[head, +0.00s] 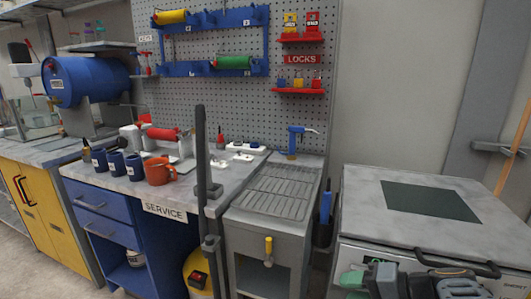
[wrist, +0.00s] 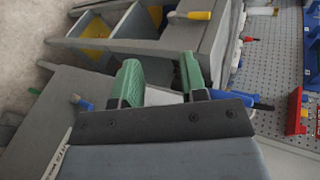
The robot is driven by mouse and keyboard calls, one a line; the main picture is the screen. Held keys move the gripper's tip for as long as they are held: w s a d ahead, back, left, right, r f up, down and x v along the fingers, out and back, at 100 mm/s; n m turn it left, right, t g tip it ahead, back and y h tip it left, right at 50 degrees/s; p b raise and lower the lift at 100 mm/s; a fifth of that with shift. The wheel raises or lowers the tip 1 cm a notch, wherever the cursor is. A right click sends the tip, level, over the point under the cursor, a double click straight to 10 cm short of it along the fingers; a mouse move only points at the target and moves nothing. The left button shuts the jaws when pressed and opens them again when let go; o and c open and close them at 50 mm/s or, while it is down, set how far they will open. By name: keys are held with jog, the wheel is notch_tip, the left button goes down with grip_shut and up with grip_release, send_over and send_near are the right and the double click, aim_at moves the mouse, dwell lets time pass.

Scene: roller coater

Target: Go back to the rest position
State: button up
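My gripper (wrist: 160,72) has two green fingers, spread apart in the wrist view with no object held between them. A pale patch shows behind the gap, and I cannot tell what it is. In the head view the green fingertips of my gripper (head: 352,280) show at the bottom right, in front of the grey machine (head: 358,195) with a dark window in its top. The gripper is apart from the things on the service bench.
The service bench (head: 203,192) holds several blue mugs and an orange mug (head: 159,171). A grey drain stand (head: 278,192) with a yellow tap (head: 268,246) adjoins it. A dark upright post (head: 201,150) stands before the bench. Bare floor shows at lower left.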

jog(key=s+a+r+n+g+h+p, duration=0.1)
jog(key=r+n+h+p, duration=0.3)
jog(key=r+p, duration=0.4)
jog(key=s+a+r+n+g+h+p, duration=0.1)
jog(key=a+r+n+g+h+p, duration=0.1)
jog(key=a+r+n+h+p, duration=0.2)
notch_tip(320, 180, up, 4)
jog(key=h+p, duration=0.2)
jog(key=p, duration=0.4)
jog(key=shift+s+h, duration=0.15)
jog(key=shift+h, duration=0.15)
jog(key=shift+d, duration=0.15)
